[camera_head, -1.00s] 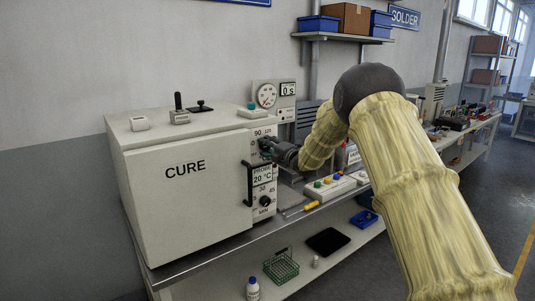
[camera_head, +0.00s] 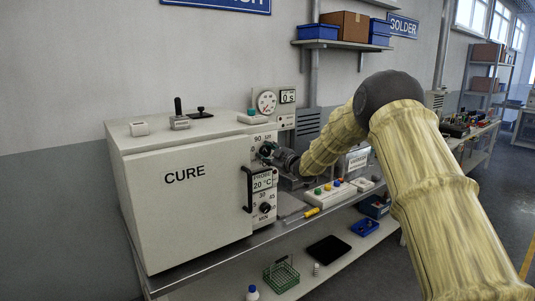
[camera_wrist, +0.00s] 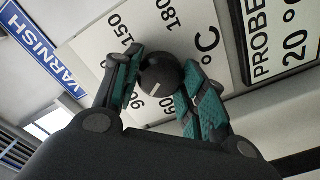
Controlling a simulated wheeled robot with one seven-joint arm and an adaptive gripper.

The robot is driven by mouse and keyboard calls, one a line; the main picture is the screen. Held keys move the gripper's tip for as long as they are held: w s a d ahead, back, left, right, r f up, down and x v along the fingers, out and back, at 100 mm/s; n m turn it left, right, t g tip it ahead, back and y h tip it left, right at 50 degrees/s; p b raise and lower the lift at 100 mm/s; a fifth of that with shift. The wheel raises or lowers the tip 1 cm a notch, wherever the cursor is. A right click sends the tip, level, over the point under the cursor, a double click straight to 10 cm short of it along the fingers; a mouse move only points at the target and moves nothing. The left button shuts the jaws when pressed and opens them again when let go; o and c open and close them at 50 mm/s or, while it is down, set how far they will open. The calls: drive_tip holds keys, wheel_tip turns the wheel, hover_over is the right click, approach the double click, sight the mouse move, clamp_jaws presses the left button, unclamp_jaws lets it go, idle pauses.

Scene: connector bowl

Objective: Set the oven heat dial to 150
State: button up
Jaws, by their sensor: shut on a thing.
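The white oven (camera_head: 185,205) marked CURE stands at left in the head view. Its heat dial (camera_wrist: 163,76) is a round dark knob on a white panel with numbers around it, including 60, 90, 120, 150 and 180. The dial's white mark points down and left in the wrist view, toward the 90 side and away from 150. My gripper (camera_wrist: 158,82) is shut on the dial, with one teal-padded finger on each side. In the head view my gripper (camera_head: 268,151) is at the upper part of the oven's control panel, and the dial is mostly hidden there.
The dark oven door handle (camera_head: 247,190) and a lower minutes knob (camera_head: 264,208) are close below my gripper. A probe display (camera_head: 262,183) reads 20 °C. A button box (camera_head: 328,191) and a yellow-handled tool (camera_head: 312,212) lie on the bench to the right.

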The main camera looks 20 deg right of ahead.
drive_tip(key=m+p, duration=0.1)
drive_tip(key=m, duration=0.4)
drive_tip(key=shift+d+m, duration=0.1)
drive_tip(key=shift+m, duration=0.2)
drive_tip(key=m+p, duration=0.1)
drive_tip(key=m, duration=0.4)
drive_tip(key=shift+m, duration=0.3)
drive_tip(key=m+p, duration=0.1)
drive_tip(key=m, duration=0.4)
drive_tip(key=shift+d, duration=0.1)
drive_tip(key=m, duration=0.5)
drive_tip(key=o, duration=1)
